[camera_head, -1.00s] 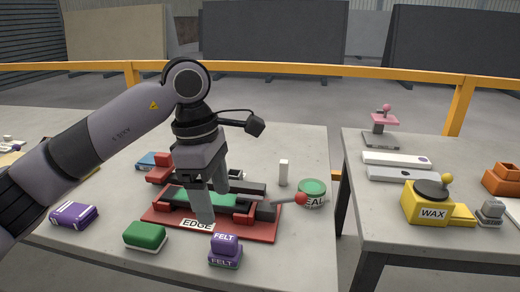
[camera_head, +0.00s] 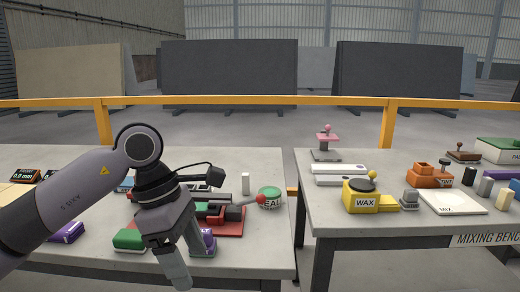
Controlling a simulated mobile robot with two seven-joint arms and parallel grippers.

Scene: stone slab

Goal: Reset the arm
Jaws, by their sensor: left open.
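My left arm comes in from the left in the head view. Its gripper (camera_head: 177,262) points down, open and empty, in front of the red edge fixture (camera_head: 232,226) near the table's front edge. The gripper hides much of the fixture and part of a purple felt block (camera_head: 208,244). A green block (camera_head: 128,240) sits just left of the gripper. My right gripper is not in view.
A round green-topped seal tin (camera_head: 270,195) and a white upright block (camera_head: 245,183) stand behind the fixture. Across a gap, the right bench holds a yellow wax pot (camera_head: 362,201), orange container (camera_head: 425,178) and white mix board (camera_head: 452,202). A yellow rail (camera_head: 250,101) runs behind.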

